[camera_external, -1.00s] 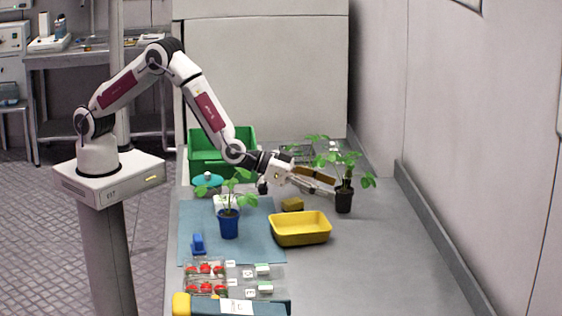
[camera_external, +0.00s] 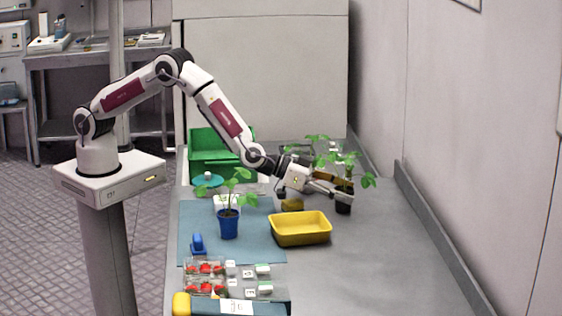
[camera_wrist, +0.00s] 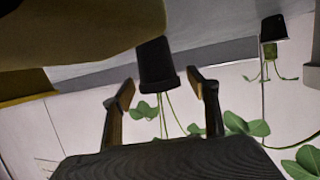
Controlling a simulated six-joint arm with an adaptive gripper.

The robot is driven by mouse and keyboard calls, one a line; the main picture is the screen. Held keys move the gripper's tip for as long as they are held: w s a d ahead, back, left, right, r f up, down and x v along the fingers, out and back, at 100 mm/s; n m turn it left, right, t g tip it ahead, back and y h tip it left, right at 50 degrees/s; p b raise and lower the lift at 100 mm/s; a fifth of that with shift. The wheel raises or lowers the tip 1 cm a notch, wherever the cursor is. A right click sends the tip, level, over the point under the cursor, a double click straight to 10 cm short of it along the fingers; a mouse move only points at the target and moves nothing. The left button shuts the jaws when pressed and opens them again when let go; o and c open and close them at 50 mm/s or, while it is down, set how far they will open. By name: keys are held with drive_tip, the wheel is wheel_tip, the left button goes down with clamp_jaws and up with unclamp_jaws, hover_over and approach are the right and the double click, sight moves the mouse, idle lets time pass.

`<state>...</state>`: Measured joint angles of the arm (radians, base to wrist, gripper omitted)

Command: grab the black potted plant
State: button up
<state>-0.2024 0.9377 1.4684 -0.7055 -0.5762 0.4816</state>
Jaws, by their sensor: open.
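The black potted plant stands upright on the right of the bench in the external view, its black pot (camera_external: 343,203) below green leaves (camera_external: 352,165). My gripper (camera_external: 334,188) reaches it from the left, at about the height of the pot's upper part, and partly covers it. In the wrist view, which looks upside down, the black pot (camera_wrist: 156,65) lies between and just beyond my two open fingers (camera_wrist: 161,90). The fingers stand apart, one on each side, with a visible gap to the pot. The stems and leaves hang below the pot there.
A blue-potted plant (camera_external: 229,224) stands on the blue mat. Another plant (camera_wrist: 273,30) shows in the wrist view. The bench at front right is clear.

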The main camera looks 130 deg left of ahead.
sight(344, 189)
idle(0.3)
drive_tip(key=c, duration=1.3)
drive_tip(key=shift+o, duration=0.2)
drive_tip(key=shift+r, duration=0.1)
drive_tip(key=shift+r, duration=4.95)
